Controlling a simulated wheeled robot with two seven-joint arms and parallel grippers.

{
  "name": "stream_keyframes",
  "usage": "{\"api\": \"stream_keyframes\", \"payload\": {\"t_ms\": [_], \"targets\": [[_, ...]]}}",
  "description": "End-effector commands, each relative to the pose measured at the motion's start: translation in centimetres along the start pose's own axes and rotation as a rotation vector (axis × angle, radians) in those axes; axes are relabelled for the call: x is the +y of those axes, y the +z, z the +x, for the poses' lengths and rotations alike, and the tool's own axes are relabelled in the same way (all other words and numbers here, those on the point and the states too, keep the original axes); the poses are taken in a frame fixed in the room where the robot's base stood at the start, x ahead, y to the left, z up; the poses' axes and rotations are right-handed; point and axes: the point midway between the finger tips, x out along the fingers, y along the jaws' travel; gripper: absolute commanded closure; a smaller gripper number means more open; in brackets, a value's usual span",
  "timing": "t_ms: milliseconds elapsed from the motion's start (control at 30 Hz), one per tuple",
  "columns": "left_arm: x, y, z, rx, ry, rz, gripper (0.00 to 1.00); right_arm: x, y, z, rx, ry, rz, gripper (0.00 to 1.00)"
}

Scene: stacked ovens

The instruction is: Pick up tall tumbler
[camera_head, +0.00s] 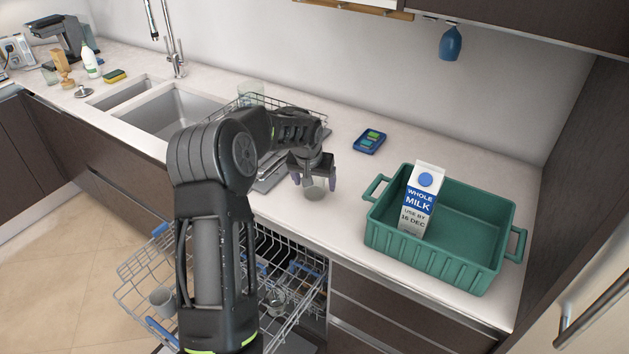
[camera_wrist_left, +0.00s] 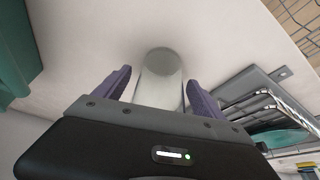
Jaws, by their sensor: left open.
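A clear glass tumbler (camera_head: 315,192) stands on the counter below my left gripper (camera_head: 313,181). In the left wrist view the tumbler (camera_wrist_left: 160,82) lies between the two purple fingers of my left gripper (camera_wrist_left: 158,80). The gripper is open, with a finger on each side of the glass and visible gaps. In the head view the gripper hides the upper part of the tumbler. My right gripper is not in view.
A green crate (camera_head: 497,205) holding a milk carton (camera_head: 421,195) stands to the right. A blue tray-like item (camera_head: 370,141) lies behind. A wire dish rack (camera_head: 285,104) is to the left, behind my arm. The dishwasher rack (camera_head: 150,270) is pulled out below.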

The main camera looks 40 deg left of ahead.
Motion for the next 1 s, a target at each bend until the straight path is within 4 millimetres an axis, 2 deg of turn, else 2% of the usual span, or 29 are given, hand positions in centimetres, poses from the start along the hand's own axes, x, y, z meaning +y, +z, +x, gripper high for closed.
{"api": "stream_keyframes", "payload": {"t_ms": [467,1000], "targets": [[0.01,-0.02,-0.04,0.001,0.0,0.0,0.2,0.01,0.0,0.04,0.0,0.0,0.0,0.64],[0.01,-0.03,-0.06,0.001,0.0,0.0,0.64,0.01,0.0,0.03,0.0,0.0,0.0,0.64]]}}
